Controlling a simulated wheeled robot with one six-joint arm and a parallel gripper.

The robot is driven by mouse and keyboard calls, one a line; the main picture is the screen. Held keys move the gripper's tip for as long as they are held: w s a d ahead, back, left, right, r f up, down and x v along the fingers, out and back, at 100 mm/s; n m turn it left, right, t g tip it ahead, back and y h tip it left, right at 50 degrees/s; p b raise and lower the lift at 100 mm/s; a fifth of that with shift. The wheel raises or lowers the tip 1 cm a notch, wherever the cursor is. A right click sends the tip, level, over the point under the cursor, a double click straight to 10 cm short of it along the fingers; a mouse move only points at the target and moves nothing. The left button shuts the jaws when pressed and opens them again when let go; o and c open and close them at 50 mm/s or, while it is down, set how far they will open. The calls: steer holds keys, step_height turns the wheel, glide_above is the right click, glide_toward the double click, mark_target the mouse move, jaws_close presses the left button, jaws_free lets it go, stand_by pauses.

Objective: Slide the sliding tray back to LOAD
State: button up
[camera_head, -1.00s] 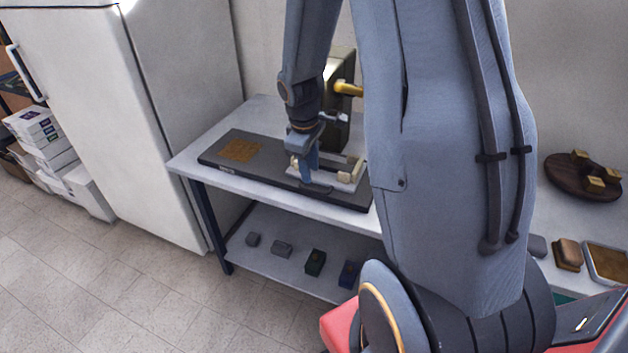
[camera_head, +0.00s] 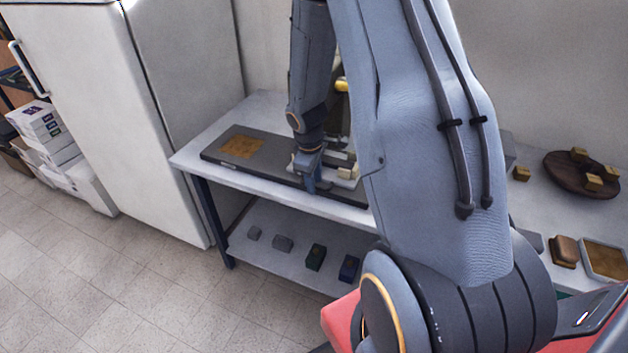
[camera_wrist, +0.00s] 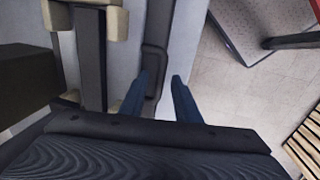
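The pale sliding tray (camera_head: 346,172) with cream blocks sits toward the right end of a dark base plate (camera_head: 212,157), partly hidden behind my arm. In the wrist view, cream blocks (camera_wrist: 106,22) and a dark bar (camera_wrist: 157,35) show. My gripper (camera_head: 314,188) points down at the tray's near-left side, at the base plate's front part. In the wrist view, its two blue fingers (camera_wrist: 162,82) are apart, with the dark bar's end near or between them; I cannot tell whether they touch it. No LOAD lettering is legible.
A brown patch (camera_head: 241,147) marks the plate's left part, which is otherwise clear. A boxy machine with a yellow part (camera_head: 342,85) stands behind the tray. Several small blocks sit on the lower shelf (camera_head: 265,223). A white fridge (camera_head: 165,120) stands left of the table.

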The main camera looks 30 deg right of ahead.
jaws_close()
